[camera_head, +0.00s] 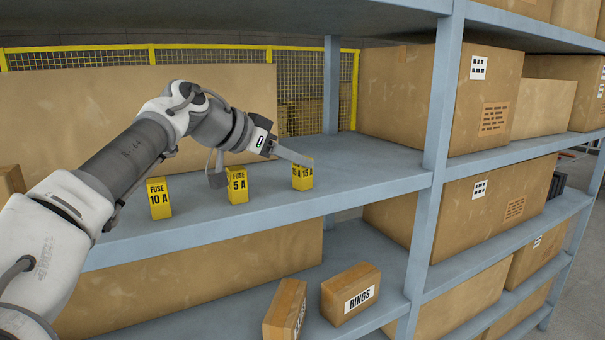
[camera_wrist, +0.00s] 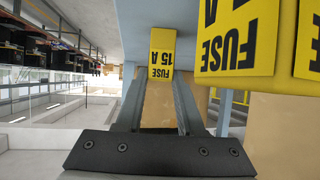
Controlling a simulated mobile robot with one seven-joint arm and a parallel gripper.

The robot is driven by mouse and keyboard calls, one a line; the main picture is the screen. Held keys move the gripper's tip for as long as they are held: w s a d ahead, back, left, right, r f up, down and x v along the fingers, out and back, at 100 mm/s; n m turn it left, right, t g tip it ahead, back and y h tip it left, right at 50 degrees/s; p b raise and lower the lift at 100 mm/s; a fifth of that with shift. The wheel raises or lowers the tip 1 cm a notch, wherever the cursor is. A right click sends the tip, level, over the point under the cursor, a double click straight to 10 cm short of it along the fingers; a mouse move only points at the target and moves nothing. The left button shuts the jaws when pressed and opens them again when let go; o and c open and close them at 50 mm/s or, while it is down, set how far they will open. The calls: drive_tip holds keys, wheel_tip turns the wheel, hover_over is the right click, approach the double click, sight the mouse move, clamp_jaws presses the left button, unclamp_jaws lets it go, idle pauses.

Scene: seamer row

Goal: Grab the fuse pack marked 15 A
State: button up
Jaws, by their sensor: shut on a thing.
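The yellow fuse pack marked 15 A (camera_head: 302,178) is at the right end of a row of three fuse packs on the middle shelf. It looks upright and appears to rest on the shelf. My gripper (camera_head: 303,163) reaches it from the left, shut on its upper part. In the wrist view the 15 A pack (camera_wrist: 162,52) sits between the tips of my gripper (camera_wrist: 161,82), with its label upside down. The 5 A pack (camera_head: 237,185) and the 10 A pack (camera_head: 159,198) stand to the left, apart from my fingers.
The blue-grey shelf (camera_head: 375,180) is clear right of the 15 A pack, up to an upright post (camera_head: 437,130). A large carton (camera_head: 400,95) stands behind that post. On the shelf below are a RINGS box (camera_head: 350,292) and another small box (camera_head: 285,310).

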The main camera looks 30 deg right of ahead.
clamp_jaws()
